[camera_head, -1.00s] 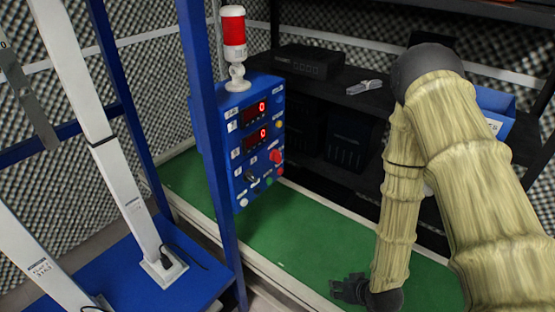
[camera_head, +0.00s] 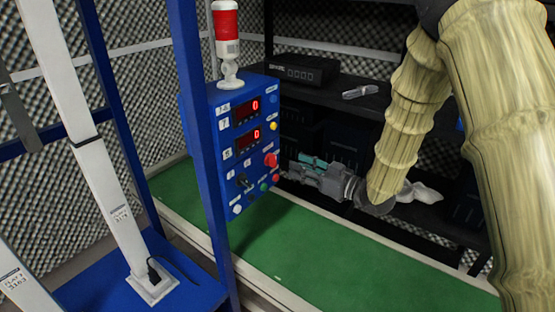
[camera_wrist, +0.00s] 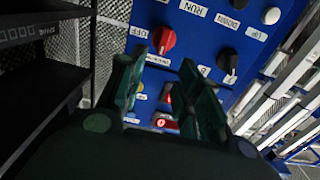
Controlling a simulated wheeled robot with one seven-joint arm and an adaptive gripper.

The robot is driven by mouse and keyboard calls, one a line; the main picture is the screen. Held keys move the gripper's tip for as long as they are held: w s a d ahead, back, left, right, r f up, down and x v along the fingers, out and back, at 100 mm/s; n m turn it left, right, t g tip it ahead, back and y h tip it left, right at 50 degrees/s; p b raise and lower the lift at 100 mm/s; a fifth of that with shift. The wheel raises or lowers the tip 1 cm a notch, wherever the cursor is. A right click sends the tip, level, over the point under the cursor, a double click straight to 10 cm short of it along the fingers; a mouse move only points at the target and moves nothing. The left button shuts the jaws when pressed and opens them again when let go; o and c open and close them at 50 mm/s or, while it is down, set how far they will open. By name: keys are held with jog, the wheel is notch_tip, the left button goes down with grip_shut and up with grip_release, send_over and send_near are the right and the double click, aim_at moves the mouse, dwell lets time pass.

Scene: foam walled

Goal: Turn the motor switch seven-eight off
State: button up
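The blue control panel (camera_head: 222,175) stands upright at the centre. It carries a red knob (camera_head: 270,160) and a black knob (camera_head: 243,181). In the wrist view the red knob (camera_wrist: 163,40) sits near OFF and RUN labels, and the black knob (camera_wrist: 228,60) is to its right. No seven-eight marking is readable, so I cannot tell which is the motor switch. My gripper (camera_head: 303,167) is right of the panel, pointing toward it. In the wrist view my gripper (camera_wrist: 158,72) has its fingers apart with nothing held, the red knob showing just beyond the fingertips.
Two red displays (camera_head: 247,111) and small buttons share the panel. A red-white signal lamp (camera_head: 226,35) stands on top. A blue post (camera_head: 207,150) is close on the left. A dark shelf (camera_head: 345,103) is behind. The green surface (camera_head: 300,240) below is clear.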

aim_at(276, 157)
jog(key=x, duration=0.8)
jog(key=shift+w+a, duration=0.2)
jog(key=shift+a, duration=0.1)
jog(key=shift+c, duration=0.2)
grip_shut()
